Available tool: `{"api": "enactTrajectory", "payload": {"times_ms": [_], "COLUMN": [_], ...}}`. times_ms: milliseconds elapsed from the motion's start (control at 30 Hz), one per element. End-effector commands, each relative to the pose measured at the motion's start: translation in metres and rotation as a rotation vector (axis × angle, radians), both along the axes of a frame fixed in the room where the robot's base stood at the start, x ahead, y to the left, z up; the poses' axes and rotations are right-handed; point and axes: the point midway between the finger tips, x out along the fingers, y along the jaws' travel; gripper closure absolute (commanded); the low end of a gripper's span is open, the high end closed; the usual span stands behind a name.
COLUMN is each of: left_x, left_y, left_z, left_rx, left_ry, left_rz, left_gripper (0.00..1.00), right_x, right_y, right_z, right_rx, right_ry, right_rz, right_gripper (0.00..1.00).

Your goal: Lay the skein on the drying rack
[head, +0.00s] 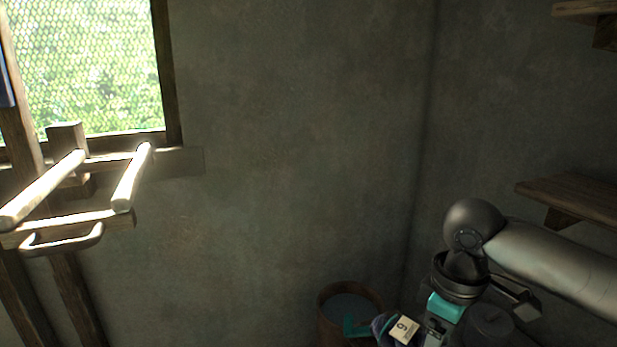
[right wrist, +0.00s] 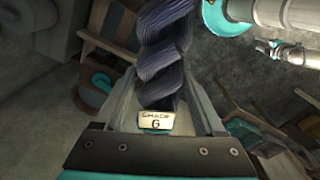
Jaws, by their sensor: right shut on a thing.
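The drying rack (head: 62,217) stands at the left of the head view, below the window. It has two pale wooden rods (head: 130,178) reaching forward and a curved bar at its front; no skein is seen on the rods. My right gripper (head: 418,327) is at the lower right, far from the rack, and is shut on the skein (head: 384,324). In the right wrist view the skein (right wrist: 166,55) is a dark blue-grey twist between the fingers, running out of the top. Its label (right wrist: 156,121) reads "Shade 6".
A wooden bucket (head: 326,312) with bluish liquid stands at the bottom, close beside the skein. Wooden shelves (head: 568,200) jut from the right wall. The space before the bare back wall, between rack and bucket, looks clear.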

Motion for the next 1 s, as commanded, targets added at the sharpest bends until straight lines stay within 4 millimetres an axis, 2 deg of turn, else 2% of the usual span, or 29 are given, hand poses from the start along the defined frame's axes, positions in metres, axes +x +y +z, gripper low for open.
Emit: {"api": "enactTrajectory", "payload": {"times_ms": [400, 600, 800, 1000], "left_x": [0.0, 0.0, 0.0, 0.0], "left_y": [0.0, 0.0, 0.0, 0.0], "left_z": [-0.021, -0.027, -0.029, -0.029], "left_rx": [0.0, 0.0, 0.0, 0.0], "left_ry": [0.0, 0.0, 0.0, 0.0], "left_rz": [0.0, 0.0, 0.0, 0.0], "left_gripper": [0.43, 0.43, 0.43, 0.43], "right_x": [-0.037, -0.052, -0.06, -0.061], "right_y": [0.024, 0.031, 0.034, 0.035], "right_z": [-0.011, -0.015, -0.016, -0.017], "right_rx": [0.003, -0.002, -0.005, -0.006], "right_ry": [0.016, 0.024, 0.03, 0.033], "right_rz": [-0.508, -0.704, -0.803, -0.817], "right_gripper": [1.0, 1.0, 1.0, 1.0]}}
